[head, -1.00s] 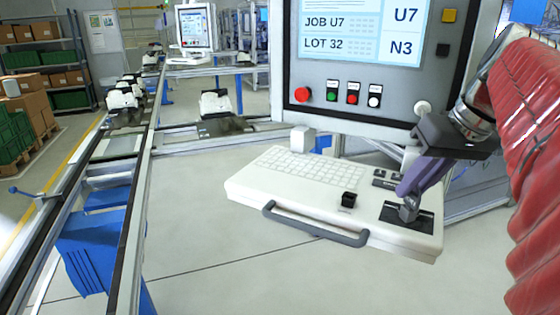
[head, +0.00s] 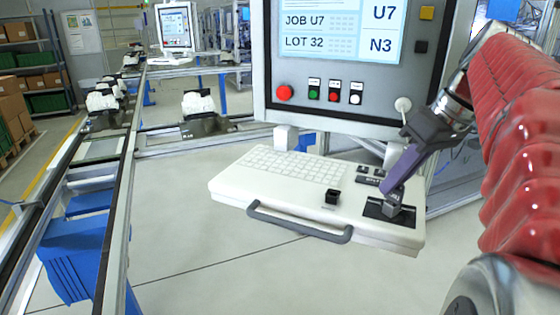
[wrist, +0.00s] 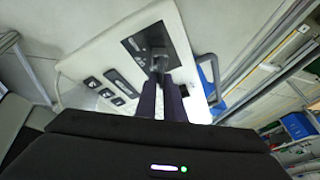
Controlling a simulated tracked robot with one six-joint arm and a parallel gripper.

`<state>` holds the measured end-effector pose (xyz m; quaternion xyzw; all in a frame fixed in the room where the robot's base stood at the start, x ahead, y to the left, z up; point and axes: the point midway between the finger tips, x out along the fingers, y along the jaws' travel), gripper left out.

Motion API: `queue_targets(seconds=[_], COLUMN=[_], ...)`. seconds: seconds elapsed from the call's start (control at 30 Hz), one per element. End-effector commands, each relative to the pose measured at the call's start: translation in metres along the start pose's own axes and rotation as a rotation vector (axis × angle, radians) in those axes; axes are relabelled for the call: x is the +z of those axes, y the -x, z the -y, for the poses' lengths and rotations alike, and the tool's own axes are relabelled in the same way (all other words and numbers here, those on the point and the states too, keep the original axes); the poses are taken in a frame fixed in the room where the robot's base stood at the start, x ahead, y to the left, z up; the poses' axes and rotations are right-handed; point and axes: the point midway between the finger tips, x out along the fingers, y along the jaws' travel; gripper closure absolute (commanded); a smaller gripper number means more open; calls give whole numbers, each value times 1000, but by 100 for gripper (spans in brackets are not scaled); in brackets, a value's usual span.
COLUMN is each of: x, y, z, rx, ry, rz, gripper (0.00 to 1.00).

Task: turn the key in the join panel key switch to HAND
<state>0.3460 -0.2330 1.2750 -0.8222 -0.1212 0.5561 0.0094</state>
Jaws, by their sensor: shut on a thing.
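The key switch is a dark plate (head: 376,211) at the right front corner of the white keyboard shelf (head: 300,205). The plate also shows in the wrist view (wrist: 133,45). My gripper (head: 396,188) reaches down from the upper right, its purple fingers shut on the small grey key (head: 395,201). In the wrist view the fingers (wrist: 160,85) close on the key (wrist: 158,63) over the plate. Marks on the plate are too small to read, so I cannot tell which position the key points to.
A screen panel (head: 345,97) with a red knob and several small buttons stands behind the shelf. A grey handle (head: 300,226) runs along the shelf front, and a black knob (head: 333,197) stands on the shelf. A conveyor (head: 118,200) lies at left.

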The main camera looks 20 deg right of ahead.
Motion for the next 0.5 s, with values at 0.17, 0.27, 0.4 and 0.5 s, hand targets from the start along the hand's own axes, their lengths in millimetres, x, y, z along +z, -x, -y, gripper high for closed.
queue_targets(seconds=[0.17,0.27,0.4,0.5], x=[0,0,-1,-1], y=[-1,-2,-2,-2], z=[2,3,3,4], rx=[-64,-97,-144,-177], ry=[132,211,323,404], rz=[24,37,55,68], gripper=[100,100,100,100])
